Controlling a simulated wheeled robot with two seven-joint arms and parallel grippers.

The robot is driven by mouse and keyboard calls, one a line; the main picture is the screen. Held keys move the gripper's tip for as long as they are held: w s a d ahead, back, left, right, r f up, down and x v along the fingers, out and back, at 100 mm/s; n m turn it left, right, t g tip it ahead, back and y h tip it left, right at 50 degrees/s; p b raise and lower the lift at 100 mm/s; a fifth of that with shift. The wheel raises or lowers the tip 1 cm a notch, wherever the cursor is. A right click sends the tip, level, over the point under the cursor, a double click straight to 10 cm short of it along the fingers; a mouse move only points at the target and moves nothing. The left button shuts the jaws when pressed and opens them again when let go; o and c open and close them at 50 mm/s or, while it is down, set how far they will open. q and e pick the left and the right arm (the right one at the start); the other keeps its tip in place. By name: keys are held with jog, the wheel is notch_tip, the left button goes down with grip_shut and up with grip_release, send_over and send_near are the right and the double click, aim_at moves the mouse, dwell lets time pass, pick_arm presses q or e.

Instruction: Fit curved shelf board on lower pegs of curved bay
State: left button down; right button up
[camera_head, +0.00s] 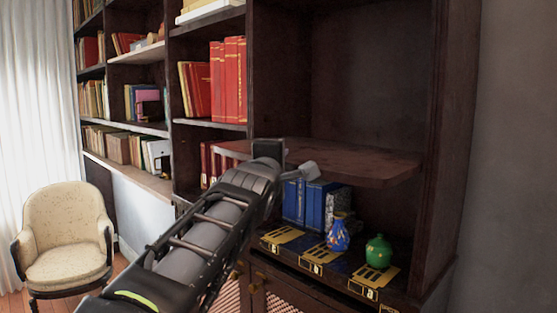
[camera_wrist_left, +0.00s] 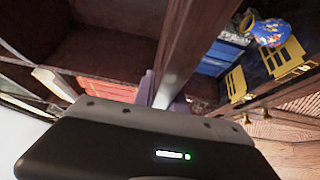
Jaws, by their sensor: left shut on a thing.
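The curved shelf board (camera_head: 375,165) is a dark reddish-brown plank lying roughly level across the right-hand bay (camera_head: 345,75), above the blue books. Its left end reaches across the front of the upright divider, and its right end is close to the bay's right side wall. My left gripper (camera_head: 290,168) is shut on the board's front edge, left of its middle. In the left wrist view the board (camera_wrist_left: 205,40) runs diagonally up from between the fingers (camera_wrist_left: 163,92). The lower pegs cannot be made out, so I cannot tell whether the board touches them. My right gripper is not in view.
Below the board stand blue books (camera_head: 315,203), a blue patterned vase (camera_head: 338,236) and a green pot (camera_head: 378,251) on the dark cabinet top. Red books (camera_head: 229,80) fill the neighbouring bay. A cream armchair (camera_head: 63,240) stands at the left.

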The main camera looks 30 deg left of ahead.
aim_at(318, 154)
pick_arm(q)
jog(key=shift+w+d+r+p, duration=0.1)
jog(key=shift+w+d+p, duration=0.3)
jog(key=shift+w+p, duration=0.65)
jog(key=shift+w+d+p, duration=0.35)
jog(key=shift+w+p, duration=0.15)
jog(key=shift+w, duration=1)
jog(key=shift+w+d+r+p, duration=0.1)
jog(key=shift+w+d+p, duration=0.3)
jog(key=shift+w+p, duration=0.65)
jog(key=shift+w+d, duration=0.25)
jog(key=shift+w, duration=0.7)
jog(key=shift+w+d, duration=0.3)
jog(key=shift+w, duration=0.65)
jog(key=shift+w+d, duration=0.25)
jog(key=shift+w, duration=0.7)
jog(key=c, duration=1.3)
grip_release()
jog(key=shift+f, duration=0.35)
jog(key=shift+b+v, duration=0.75)
jog(key=shift+b, duration=0.1)
jog(key=b+v, duration=0.3)
jog(key=v, duration=0.2)
jog(key=shift+s+d+r, duration=0.1)
jog(key=shift+s+d, duration=0.1)
jog(key=shift+s+r, duration=0.15)
jog(key=shift+s, duration=0.3)
